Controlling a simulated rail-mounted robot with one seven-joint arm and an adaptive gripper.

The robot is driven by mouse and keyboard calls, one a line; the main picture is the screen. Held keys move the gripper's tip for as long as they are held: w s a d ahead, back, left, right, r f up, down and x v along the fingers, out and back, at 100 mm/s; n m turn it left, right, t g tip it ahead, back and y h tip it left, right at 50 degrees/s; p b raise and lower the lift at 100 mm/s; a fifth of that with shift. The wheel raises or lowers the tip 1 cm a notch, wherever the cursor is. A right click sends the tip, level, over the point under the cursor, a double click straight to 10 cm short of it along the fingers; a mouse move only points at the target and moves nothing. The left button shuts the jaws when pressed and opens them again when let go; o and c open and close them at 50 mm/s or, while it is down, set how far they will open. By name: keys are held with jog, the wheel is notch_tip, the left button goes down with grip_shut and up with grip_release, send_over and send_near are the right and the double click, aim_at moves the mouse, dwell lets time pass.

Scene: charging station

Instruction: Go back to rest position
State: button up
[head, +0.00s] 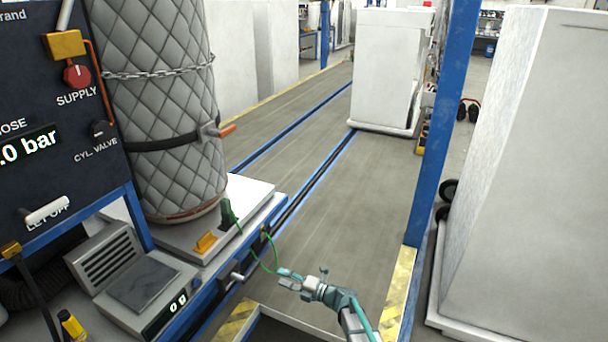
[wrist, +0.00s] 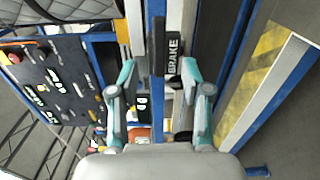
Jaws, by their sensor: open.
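My gripper (head: 289,279) is at the lower middle of the head view, over the floor just right of the station's blue rail edge. In the wrist view its two teal fingers stand apart with nothing held between their tips (wrist: 158,75). Beyond the fingers is a black label reading BRAKE (wrist: 174,62), beside a dark block on a blue rail. I cannot tell how far the fingertips are from it.
A quilted cylinder (head: 160,100) is chained upright on the left, beside the dark gauge panel (head: 50,110). A scale (head: 135,285) stands below. A green cable (head: 270,250) hangs near my gripper. A blue post (head: 445,120) and white cabinet (head: 530,160) stand right.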

jog(key=s+d+f+n+g+h, duration=0.4)
jog(key=s+f+n, duration=0.6)
jog(key=n, duration=0.4)
jog(key=s+d+f+n+g+h, duration=0.35)
jog(key=s+f+n, duration=0.35)
jog(key=s+n, duration=0.55)
jog(key=s+d+f+n+g+h, duration=0.2)
jog(key=s+d, duration=0.4)
jog(key=s, duration=0.3)
jog(key=s+d+f+n+g+h, duration=0.2)
jog(key=s+d+n+h, duration=0.2)
jog(key=s+d+n, duration=0.3)
jog(key=s+d+f+n+g+h, duration=0.2)
jog(key=s+d, duration=0.4)
jog(key=s, duration=0.7)
jog(key=shift+d+n+h, duration=0.25)
jog(key=shift+n+h, duration=0.3)
jog(key=shift+n, duration=0.7)
